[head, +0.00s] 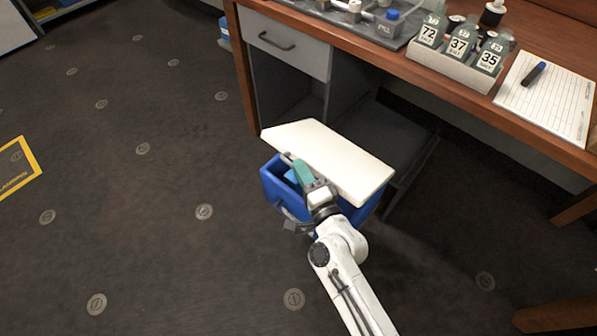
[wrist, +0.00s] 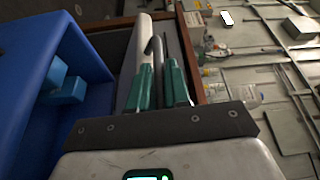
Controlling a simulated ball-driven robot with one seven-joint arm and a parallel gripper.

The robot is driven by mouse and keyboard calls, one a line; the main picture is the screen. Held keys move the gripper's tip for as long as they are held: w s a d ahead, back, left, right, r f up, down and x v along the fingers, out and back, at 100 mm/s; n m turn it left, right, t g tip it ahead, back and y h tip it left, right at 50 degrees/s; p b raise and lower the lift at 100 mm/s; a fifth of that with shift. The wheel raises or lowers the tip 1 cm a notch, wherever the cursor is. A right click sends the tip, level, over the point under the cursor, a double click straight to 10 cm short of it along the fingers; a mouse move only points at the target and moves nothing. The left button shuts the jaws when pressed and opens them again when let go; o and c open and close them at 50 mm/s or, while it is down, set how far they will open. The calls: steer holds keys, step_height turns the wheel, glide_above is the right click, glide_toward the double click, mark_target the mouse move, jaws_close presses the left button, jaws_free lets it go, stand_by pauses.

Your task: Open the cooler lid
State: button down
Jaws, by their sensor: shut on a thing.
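The cooler (head: 274,187) is a blue box on the floor in front of the desk, and its open inside (wrist: 25,95) fills the left of the wrist view. Its white lid (head: 335,150) is raised and tilted off the box, leaving a gap on the left side. The lid also shows edge-on in the wrist view (wrist: 136,55). My gripper (head: 296,163) has green fingers and is at the lid's near left edge. In the wrist view its fingers (wrist: 158,85) are shut on a grey bar-like handle (wrist: 155,48) at the lid. Light blue blocks (wrist: 68,85) lie inside the cooler.
A wooden desk (head: 400,65) with a grey drawer (head: 285,46) stands right behind the cooler. It carries numbered bottles in a tray (head: 445,68) and a clipboard sheet (head: 550,98).

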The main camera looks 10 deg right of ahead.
steer(key=shift+m, duration=0.6)
steer(key=r+p, duration=0.1)
steer(key=w+d+r+p, duration=0.1)
steer(key=r+p, duration=0.1)
steer(key=shift+w+d+r, duration=0.15)
steer(key=shift+d+r, duration=0.1)
steer(key=w+d+r+m+g+p, duration=0.2)
steer(key=w+d+r+m+p, duration=0.2)
steer(key=w+d, duration=0.3)
steer(key=w+d+r+m+g+y+p, duration=0.1)
steer(key=w+d+r+m+p, duration=0.3)
steer(key=d, duration=0.8)
steer(key=shift+w+r+m+g+p, duration=0.3)
steer(key=shift+w+r+g+p, duration=0.5)
steer(key=shift+w+r+p, duration=0.85)
steer(key=shift+w+f, duration=0.2)
steer(key=shift+f, duration=0.2)
steer(key=c, duration=1.4)
jaws_free()
steer(key=shift+c, duration=0.2)
steer(key=p+v, duration=0.1)
steer(key=v, duration=0.9)
steer(key=shift+s+d, duration=0.2)
steer(key=shift+s, duration=0.15)
